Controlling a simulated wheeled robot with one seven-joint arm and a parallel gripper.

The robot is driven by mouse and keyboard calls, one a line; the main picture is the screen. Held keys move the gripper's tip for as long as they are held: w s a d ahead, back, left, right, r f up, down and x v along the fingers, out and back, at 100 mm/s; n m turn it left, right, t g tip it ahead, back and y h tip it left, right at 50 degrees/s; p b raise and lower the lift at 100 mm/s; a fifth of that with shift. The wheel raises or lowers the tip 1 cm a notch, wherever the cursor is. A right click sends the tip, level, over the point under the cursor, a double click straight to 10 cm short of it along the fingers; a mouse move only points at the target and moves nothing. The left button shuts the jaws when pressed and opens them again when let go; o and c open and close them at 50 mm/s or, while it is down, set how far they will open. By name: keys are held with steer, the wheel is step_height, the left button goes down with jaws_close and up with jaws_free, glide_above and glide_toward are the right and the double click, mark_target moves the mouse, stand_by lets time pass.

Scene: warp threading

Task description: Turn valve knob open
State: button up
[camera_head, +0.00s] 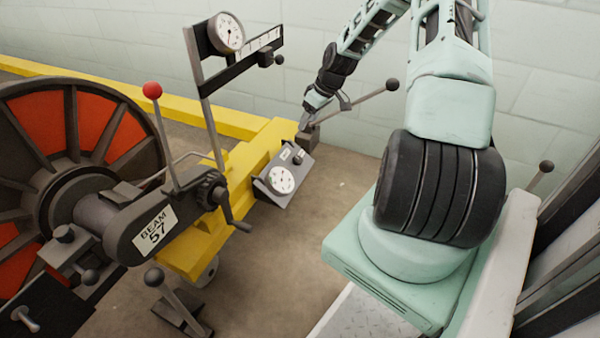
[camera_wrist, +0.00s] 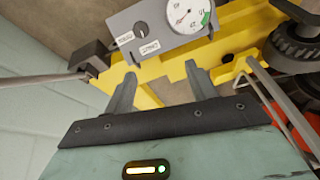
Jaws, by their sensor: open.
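A grey slanted panel (camera_head: 275,190) sits on the yellow beam, with a white round gauge (camera_head: 281,180) and a small dark knob (camera_head: 298,158) beside it. In the wrist view the panel (camera_wrist: 170,53) is at the top, with the dark round knob (camera_wrist: 143,32) between two white labels and the gauge (camera_wrist: 189,16) to its right. My gripper (camera_wrist: 160,75) is open and empty. Its fingers point toward the panel's near edge, apart from the knob. In the head view my gripper (camera_head: 305,118) is just behind the panel; its fingertips are hard to make out.
A rod lever (camera_head: 355,100) rises from a dark block (camera_head: 303,138) close to my gripper. The lever (camera_wrist: 45,78) is left in the wrist view. The floor right of the panel is clear.

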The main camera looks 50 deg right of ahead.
steer(key=s+d+f, duration=0.1)
steer(key=d+f, duration=0.2)
steer(key=d, duration=0.1)
steer(key=b, duration=0.9)
glide_toward(299, 159)
steer(key=shift+m, duration=0.3)
steer(key=x, duration=0.8)
steer(key=shift+w+f, duration=0.15)
steer(key=shift+f, duration=0.15)
steer(key=shift+p, duration=0.35)
steer(key=c, duration=1)
